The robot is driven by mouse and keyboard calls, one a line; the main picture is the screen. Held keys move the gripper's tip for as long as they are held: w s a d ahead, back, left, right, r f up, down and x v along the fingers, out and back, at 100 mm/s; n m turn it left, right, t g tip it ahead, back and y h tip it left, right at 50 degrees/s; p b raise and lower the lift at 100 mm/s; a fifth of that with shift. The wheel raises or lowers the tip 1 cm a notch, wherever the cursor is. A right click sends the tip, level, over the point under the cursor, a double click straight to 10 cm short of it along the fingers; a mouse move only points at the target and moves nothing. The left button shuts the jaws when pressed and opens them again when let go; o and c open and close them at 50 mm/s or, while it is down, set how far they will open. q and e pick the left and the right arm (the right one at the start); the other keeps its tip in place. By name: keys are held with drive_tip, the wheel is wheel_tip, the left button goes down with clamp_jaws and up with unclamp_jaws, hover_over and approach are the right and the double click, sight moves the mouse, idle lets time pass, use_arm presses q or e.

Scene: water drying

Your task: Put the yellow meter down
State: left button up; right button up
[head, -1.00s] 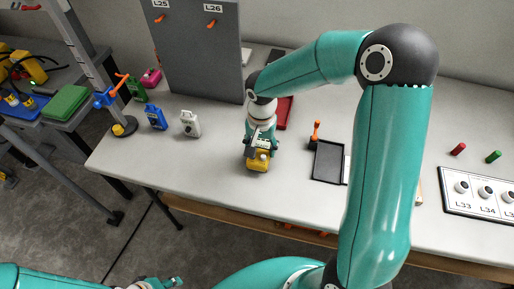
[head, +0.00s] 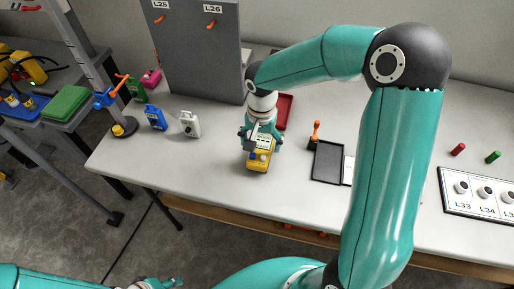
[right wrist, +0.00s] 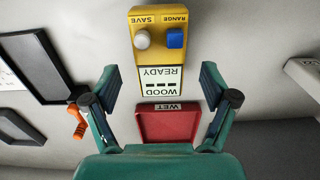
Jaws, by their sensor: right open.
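The yellow meter (head: 258,162) lies on the white table, near the front edge, its face up. In the right wrist view the meter (right wrist: 140,60) shows a white knob, a blue button and a display reading WOOD and READY. My right gripper (head: 261,138) is just above and behind it. In the right wrist view the right gripper's fingers (right wrist: 160,85) are spread wide, with a gap on each side of the meter; they hold nothing. My left gripper (head: 165,284) is only partly in view at the bottom edge, and its jaws are unclear.
A red tray marked WET (right wrist: 168,126) lies behind the meter. A white meter (head: 190,124) and a blue one (head: 155,118) stand to the left. A black tray (head: 327,162) and an orange-handled tool (head: 315,135) are to the right. The front table strip is clear.

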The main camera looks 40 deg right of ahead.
sight(261, 150)
wheel_tip(261, 150, up, 10)
drive_tip(key=shift+f, duration=0.2)
idle(0.4)
